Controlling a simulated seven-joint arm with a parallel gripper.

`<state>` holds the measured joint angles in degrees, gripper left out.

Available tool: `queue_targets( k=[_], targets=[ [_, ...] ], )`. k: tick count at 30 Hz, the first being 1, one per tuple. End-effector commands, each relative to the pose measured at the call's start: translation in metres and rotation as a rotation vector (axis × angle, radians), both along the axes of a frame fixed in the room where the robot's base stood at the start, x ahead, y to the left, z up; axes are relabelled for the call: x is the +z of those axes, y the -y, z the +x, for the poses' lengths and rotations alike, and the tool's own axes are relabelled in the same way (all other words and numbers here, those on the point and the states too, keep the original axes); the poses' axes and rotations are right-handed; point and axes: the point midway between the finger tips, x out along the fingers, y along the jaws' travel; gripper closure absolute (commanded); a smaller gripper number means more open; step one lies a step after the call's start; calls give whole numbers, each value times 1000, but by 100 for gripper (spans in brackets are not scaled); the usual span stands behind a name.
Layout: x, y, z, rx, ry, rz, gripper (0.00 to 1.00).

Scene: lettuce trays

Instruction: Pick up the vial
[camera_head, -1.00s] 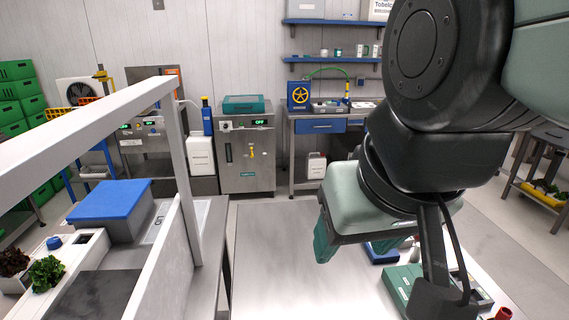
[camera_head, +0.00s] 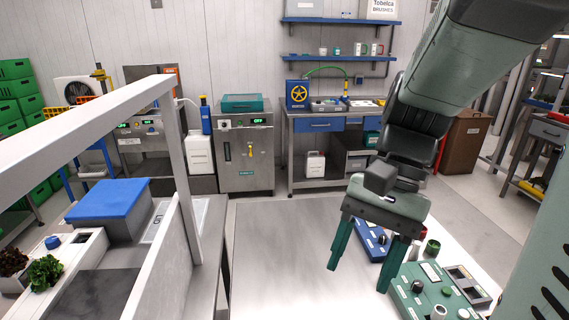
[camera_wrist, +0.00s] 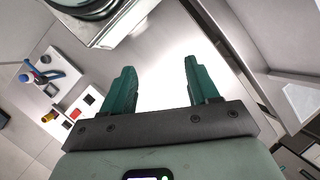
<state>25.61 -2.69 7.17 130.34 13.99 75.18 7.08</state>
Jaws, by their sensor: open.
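I cannot pick out the vial with certainty in either view. My gripper (camera_head: 359,279) is open and empty, its two green fingers pointing down above the right part of the steel table (camera_head: 285,262) in the head view. In the wrist view, my gripper (camera_wrist: 160,66) shows its fingers wide apart with only bright bare surface between them. A small green cylinder (camera_head: 432,248) stands to the right of my gripper, and a white cylinder (camera_head: 438,313) shows at the bottom edge; both are too small to name surely.
A green control box (camera_head: 425,288) and a blue device (camera_head: 371,240) sit close to my fingers. A pale upright panel (camera_head: 165,265) and its frame bound the left side. A blue-lidded box (camera_head: 108,200) stands beyond it. The middle of the table is clear.

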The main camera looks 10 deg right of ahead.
Motion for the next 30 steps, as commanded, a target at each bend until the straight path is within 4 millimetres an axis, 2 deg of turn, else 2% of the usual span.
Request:
queue_targets(
  k=[1, 6, 9, 12, 15, 18, 21, 30],
  targets=[
    [-17, 28, 16, -84, -32, -55, 40],
    [-76, 126, 59, -362, -73, -226, 40],
    [-115, 182, 75, -528, -65, -285, 40],
    [-150, 230, 84, -688, -42, -313, 40],
    [-177, 266, 88, -819, -12, -322, 40],
    [-194, 288, 90, -906, 9, -322, 40],
    [-204, 298, 91, -949, 18, -321, 40],
    [-248, 292, 90, -956, 19, -321, 40]
  ],
)
